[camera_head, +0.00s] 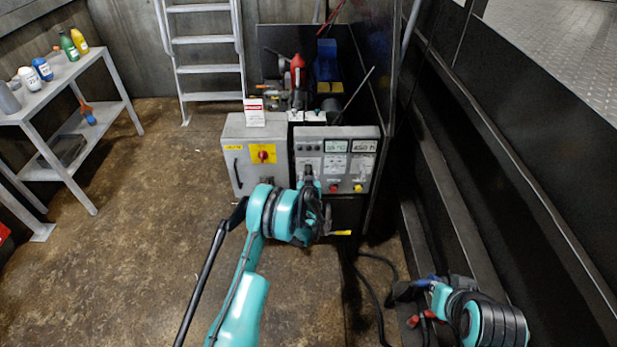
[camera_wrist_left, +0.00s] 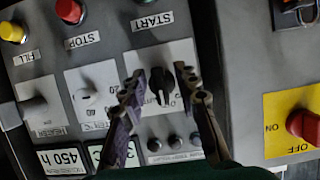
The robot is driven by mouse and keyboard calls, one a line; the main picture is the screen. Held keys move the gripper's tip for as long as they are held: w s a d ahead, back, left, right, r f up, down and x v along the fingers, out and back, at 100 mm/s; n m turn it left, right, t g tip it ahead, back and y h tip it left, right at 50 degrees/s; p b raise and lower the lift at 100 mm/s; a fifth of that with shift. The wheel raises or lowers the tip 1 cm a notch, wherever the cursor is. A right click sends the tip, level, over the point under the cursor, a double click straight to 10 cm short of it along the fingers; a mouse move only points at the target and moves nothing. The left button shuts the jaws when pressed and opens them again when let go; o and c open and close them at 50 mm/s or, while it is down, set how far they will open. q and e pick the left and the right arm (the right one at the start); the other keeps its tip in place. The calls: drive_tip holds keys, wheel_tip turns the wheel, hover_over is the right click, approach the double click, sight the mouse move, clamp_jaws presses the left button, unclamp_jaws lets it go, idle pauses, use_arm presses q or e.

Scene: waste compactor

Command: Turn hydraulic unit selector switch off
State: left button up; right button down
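The grey control panel (camera_head: 371,133) stands in the middle of the head view, with two readouts, small knobs and coloured buttons. My left gripper (camera_head: 309,172) is in front of its left part. In the upside-down left wrist view, a black selector knob (camera_wrist_left: 160,84) on a white label sits between the open fingers of my left gripper (camera_wrist_left: 158,72).
A red rotary switch (camera_head: 263,155) on a yellow ON/OFF plate is on the grey cabinet beside the panel. Green (camera_wrist_left: 155,5), red (camera_wrist_left: 70,11) and yellow (camera_wrist_left: 14,33) buttons line the panel. A bottle shelf (camera_head: 60,72) stands left; a black wall rises right.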

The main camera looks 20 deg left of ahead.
use_arm(q)
drive_tip(key=v, duration=1.2)
idle(0.3)
drive_tip(key=s+r+m+g+h, duration=0.1)
drive_tip(key=s+r+g, duration=0.1)
drive_tip(key=s+r, duration=0.55)
drive_tip(key=s+r+g, duration=0.1)
drive_tip(key=s+r, duration=0.4)
drive_tip(key=r, duration=0.6)
drive_tip(key=s+d+r+m+g+h, duration=0.1)
drive_tip(key=s, duration=1.1)
drive_tip(key=s+d+r+m+g+h, duration=0.1)
drive_tip(key=s+d, duration=0.1)
drive_tip(key=s, duration=1.1)
drive_tip(key=shift+s+r+g+h, duration=0.2)
drive_tip(key=shift+r+g+h, duration=0.05)
drive_tip(key=shift+g+h, duration=0.15)
